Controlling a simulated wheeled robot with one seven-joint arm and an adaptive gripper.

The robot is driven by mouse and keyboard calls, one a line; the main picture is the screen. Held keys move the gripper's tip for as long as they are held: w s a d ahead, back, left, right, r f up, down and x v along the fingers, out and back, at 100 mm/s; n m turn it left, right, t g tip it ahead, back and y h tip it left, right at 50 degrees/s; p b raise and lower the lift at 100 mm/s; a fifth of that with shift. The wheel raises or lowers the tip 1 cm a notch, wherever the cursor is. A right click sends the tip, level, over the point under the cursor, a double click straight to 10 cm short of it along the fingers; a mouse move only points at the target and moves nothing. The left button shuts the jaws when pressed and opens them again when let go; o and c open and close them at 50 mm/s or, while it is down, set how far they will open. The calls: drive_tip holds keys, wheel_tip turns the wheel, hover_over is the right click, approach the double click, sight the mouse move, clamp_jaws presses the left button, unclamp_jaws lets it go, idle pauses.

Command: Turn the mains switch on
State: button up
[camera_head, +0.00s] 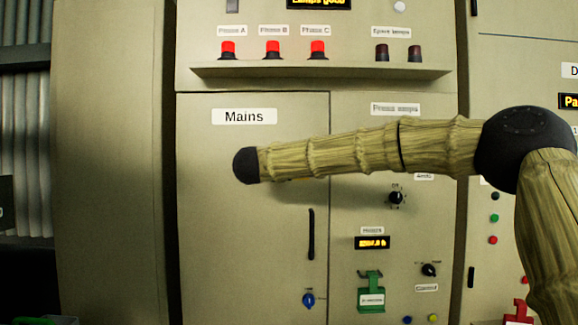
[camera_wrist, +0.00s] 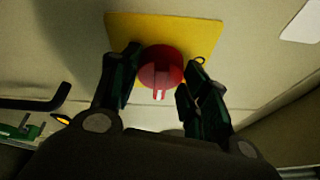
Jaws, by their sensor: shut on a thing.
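The mains switch (camera_wrist: 160,66) is a red rotary knob on a yellow square plate (camera_wrist: 150,25) in the wrist view. A raised grip on the knob points down in that picture. My gripper (camera_wrist: 163,68) has its dark fingers on both sides of the knob, shut on it. In the head view, the "Mains" label (camera_head: 244,116) is on a beige cabinet door (camera_head: 230,240). My arm's black end covers the door below the label. The switch and gripper are hidden there.
The door has a black handle (camera_head: 311,234) and a blue lock (camera_head: 308,299). Red lamps (camera_head: 272,48) stand above a protruding ledge (camera_head: 320,70). Right of the door are a black knob (camera_head: 396,197), an orange display (camera_head: 372,243) and a green padlock-like part (camera_head: 371,296).

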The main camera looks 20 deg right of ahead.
drive_tip(key=shift+f, duration=0.1)
drive_tip(key=o, duration=1.5)
drive_tip(key=shift+d, duration=0.1)
drive_tip(key=shift+c, duration=0.2)
drive_tip(key=v, duration=1.2)
